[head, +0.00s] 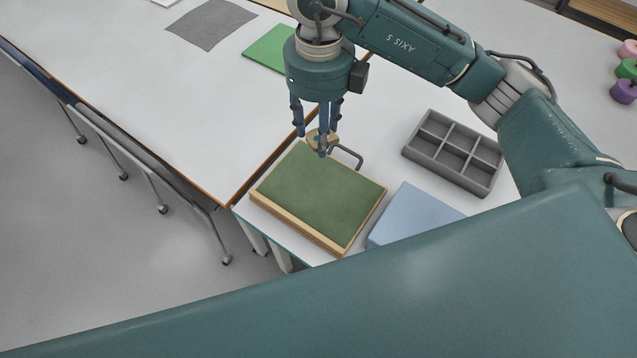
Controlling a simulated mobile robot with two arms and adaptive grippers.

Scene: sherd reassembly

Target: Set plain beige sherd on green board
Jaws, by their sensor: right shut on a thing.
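The green board (320,195) lies on the near table with a wooden edge along its sides, and its top is bare. My right gripper (322,148) points down at the board's far edge. It is shut on a small beige piece, the plain beige sherd (313,136), which shows partly between and behind the fingers. I cannot tell whether the sherd touches the board or is held above it. My left gripper is not in view.
A grey bent bar (347,153) stands just right of the fingers. A grey compartment tray (453,151) and a blue slab (415,213) lie to the right. A green mat (268,50) and grey cloth (211,24) lie farther back. The left table is mostly clear.

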